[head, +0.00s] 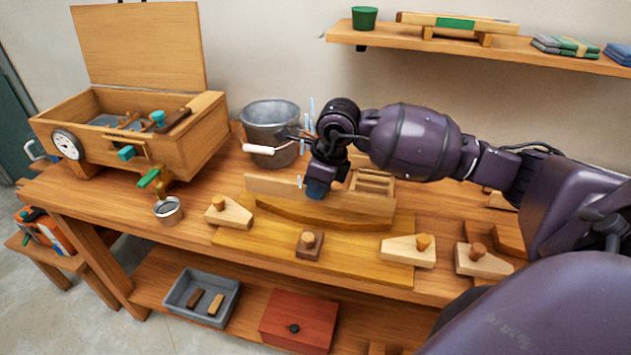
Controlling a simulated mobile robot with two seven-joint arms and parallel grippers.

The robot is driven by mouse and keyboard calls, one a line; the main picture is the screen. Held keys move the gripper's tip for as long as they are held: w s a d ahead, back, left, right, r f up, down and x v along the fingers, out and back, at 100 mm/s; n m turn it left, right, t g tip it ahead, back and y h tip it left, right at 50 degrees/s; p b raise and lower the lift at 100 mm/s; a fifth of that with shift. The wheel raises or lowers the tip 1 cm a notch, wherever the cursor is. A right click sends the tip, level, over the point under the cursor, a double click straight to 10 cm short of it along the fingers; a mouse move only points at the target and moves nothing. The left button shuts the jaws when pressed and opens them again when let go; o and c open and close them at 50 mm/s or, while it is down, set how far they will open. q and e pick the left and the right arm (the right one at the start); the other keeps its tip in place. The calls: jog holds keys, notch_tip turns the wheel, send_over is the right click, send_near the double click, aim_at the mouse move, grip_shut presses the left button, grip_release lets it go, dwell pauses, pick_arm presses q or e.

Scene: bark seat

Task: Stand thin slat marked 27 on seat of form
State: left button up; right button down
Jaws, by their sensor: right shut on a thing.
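My right gripper (317,187) reaches in from the right over the bench and is shut on a long, thin, pale wooden slat (272,187). The slat is on edge, lengthwise across the picture, just behind and above the curved wooden form (322,221). I cannot tell whether its lower edge touches the form's seat. No number on it is readable, and the gripper covers part of its middle. The form lies on a flat yellowish board (256,243). My left gripper is not in view.
Wooden clamp blocks with knobs (229,213), (309,244), (408,250) sit around the form. A metal bucket (268,118) and a slatted wooden rack (373,181) stand behind. An open wooden chest (130,125) and a small metal cup (168,211) are at left.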

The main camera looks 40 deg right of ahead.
aim_at(318, 204)
jog(key=shift+f+b, duration=1.45)
jog(key=shift+f, duration=1.8)
jog(key=shift+f+b, duration=0.35)
jog(key=shift+f, duration=0.5)
jog(key=shift+s+f, duration=0.1)
jog(key=c, duration=1.1)
grip_release()
jog(key=shift+a, duration=0.1)
